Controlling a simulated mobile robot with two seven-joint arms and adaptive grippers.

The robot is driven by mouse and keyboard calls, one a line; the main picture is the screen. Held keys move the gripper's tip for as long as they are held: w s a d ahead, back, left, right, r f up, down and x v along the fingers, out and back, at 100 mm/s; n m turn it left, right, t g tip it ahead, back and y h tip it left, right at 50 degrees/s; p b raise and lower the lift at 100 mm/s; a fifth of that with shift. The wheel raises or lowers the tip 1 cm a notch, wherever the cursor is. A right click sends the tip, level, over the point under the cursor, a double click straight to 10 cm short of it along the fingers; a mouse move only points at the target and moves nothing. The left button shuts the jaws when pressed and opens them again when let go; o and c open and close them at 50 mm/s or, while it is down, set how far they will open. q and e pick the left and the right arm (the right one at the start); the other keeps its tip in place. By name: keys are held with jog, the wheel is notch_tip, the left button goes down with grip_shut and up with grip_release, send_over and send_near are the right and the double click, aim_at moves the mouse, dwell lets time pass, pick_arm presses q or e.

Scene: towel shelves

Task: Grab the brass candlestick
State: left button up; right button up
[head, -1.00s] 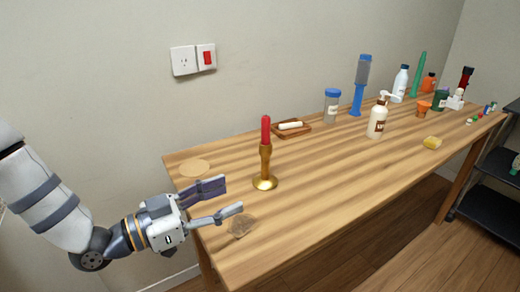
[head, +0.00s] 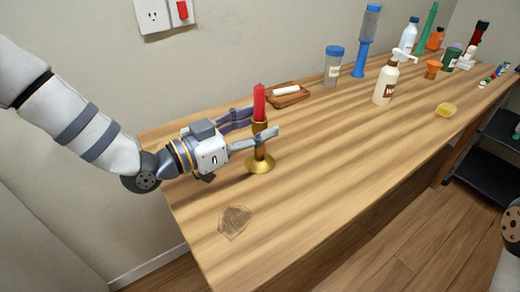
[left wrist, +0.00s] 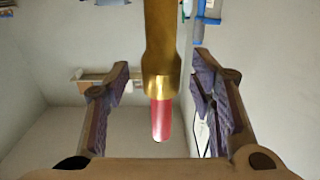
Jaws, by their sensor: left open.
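The brass candlestick (head: 260,163) stands upright on the wooden table, with a red candle (head: 259,103) in its top. My left gripper (head: 262,122) is open, with one finger in front of the upper stem and the other behind it. In the left wrist view the brass stem (left wrist: 160,45) and red candle (left wrist: 161,120) appear upside down between the two spread fingers, with a gap on each side. The front finger hides part of the stem in the head view. My right gripper is not in view.
On the table (head: 300,190), a wooden tray (head: 300,99) with a white item lies behind the candlestick. A blue-lidded jar (head: 333,68) and cream pump bottle (head: 385,86) stand to the right. A flat translucent piece (head: 234,222) lies near the front left. Bare wood surrounds the candlestick's base.

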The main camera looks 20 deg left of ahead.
pick_arm(q)
jog(key=shift+w+d+f, duration=0.15)
jog(key=shift+w+d, duration=0.2)
jog(key=shift+w, duration=0.1)
grip_shut()
